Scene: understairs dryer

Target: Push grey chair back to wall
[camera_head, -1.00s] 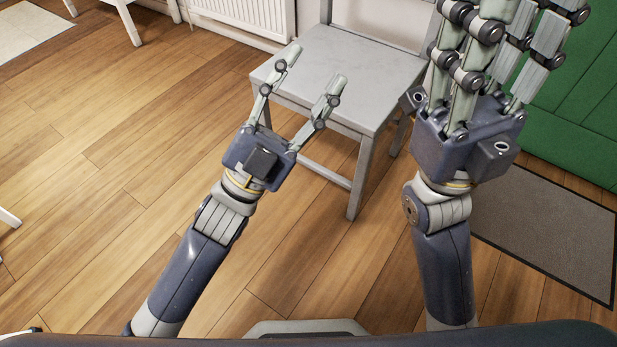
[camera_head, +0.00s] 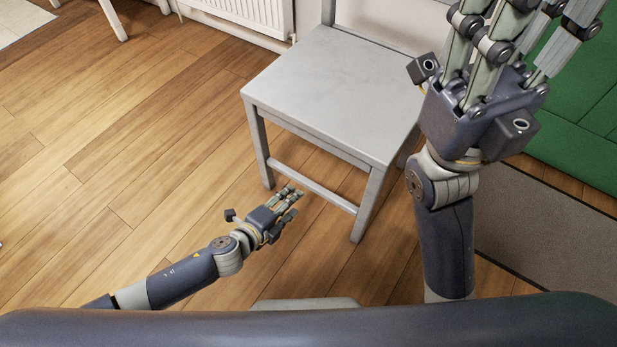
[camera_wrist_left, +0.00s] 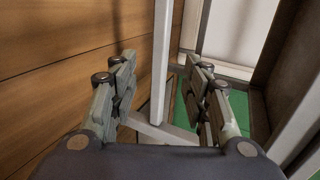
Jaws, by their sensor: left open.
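The grey chair (camera_head: 335,95) stands upright on the wooden floor, its seat turned partly toward me and its backrest cut off at the top. My left gripper (camera_head: 291,203) is low in front of the chair, near its front lower rail, and is open with nothing between its fingers. In the left wrist view, a grey leg (camera_wrist_left: 161,60) and a rail of the chair show beyond the spread fingers. I cannot tell whether they touch the chair. My right gripper (camera_head: 520,50) is raised to the right of the seat; its fingertips are out of frame.
A white radiator (camera_head: 250,12) is on the wall behind the chair. A green panelled surface (camera_head: 590,110) and a grey mat (camera_head: 540,225) lie to the right. White furniture legs (camera_head: 112,18) show at top left. The floor on the left is clear.

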